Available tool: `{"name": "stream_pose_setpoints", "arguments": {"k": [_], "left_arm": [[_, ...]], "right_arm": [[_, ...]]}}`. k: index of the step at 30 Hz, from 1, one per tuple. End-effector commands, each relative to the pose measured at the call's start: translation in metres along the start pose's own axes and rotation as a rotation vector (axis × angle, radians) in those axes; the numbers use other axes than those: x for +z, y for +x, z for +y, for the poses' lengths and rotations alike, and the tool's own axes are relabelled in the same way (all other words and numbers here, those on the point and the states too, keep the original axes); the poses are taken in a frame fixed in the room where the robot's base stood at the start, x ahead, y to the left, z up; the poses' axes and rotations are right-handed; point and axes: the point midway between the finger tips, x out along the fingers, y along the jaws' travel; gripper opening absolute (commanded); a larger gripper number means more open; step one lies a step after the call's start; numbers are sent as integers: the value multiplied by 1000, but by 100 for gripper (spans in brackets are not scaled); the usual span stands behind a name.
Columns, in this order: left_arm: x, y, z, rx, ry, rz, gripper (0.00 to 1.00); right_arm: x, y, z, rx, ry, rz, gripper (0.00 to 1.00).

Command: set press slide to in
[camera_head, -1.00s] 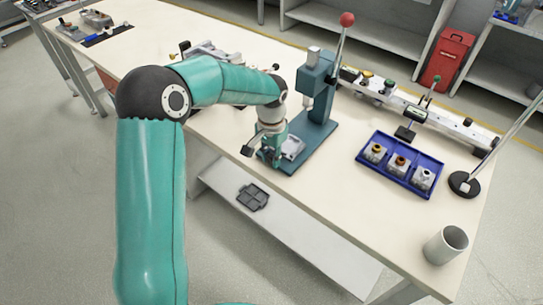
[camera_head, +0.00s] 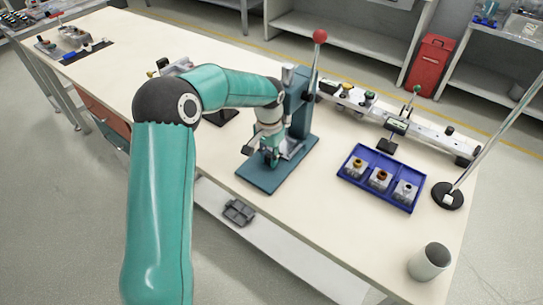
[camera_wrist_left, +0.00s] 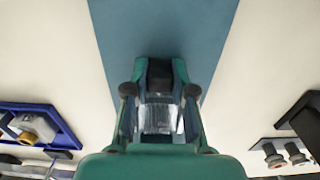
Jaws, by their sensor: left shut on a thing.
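The press has a teal base plate (camera_head: 267,180), a teal column (camera_head: 299,98) and a lever with a red ball (camera_head: 320,36). Its grey metal slide (camera_head: 292,148) sits on the base close to the column, partly hidden by my gripper. My left gripper (camera_head: 270,157) is shut on the press slide at its front end. In the left wrist view the fingers (camera_wrist_left: 160,92) are on either side of a dark block, with the shiny metal of the slide (camera_wrist_left: 158,119) between them. Bare base plate (camera_wrist_left: 160,25) shows beyond. My right gripper is not in view.
A blue tray (camera_head: 384,193) with three small parts is right of the press. A white rail fixture (camera_head: 430,132) runs behind it. A lamp stand foot (camera_head: 447,196) and a grey cup (camera_head: 430,262) are at the right. The bench front between press and cup is clear.

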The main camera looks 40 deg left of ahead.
Motion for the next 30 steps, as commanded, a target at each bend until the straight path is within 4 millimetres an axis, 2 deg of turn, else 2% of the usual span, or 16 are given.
{"name": "stream_pose_setpoints", "arguments": {"k": [5, 6, 10, 22, 26, 30], "left_arm": [[-6, -1, 0, -6, 3, 12, 0], [-6, -1, 1, -6, 4, 12, 30], [-6, -1, 2, -6, 6, 11, 50], [-6, -5, 3, -5, 8, 7, 50], [-7, -18, 4, -5, 10, 9, 50], [-8, -40, 4, -6, 10, 16, 50]], "right_arm": [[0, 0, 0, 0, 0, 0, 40], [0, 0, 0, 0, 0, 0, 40], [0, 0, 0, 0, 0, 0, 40], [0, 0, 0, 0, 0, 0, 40], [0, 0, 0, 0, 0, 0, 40], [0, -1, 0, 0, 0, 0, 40]]}}
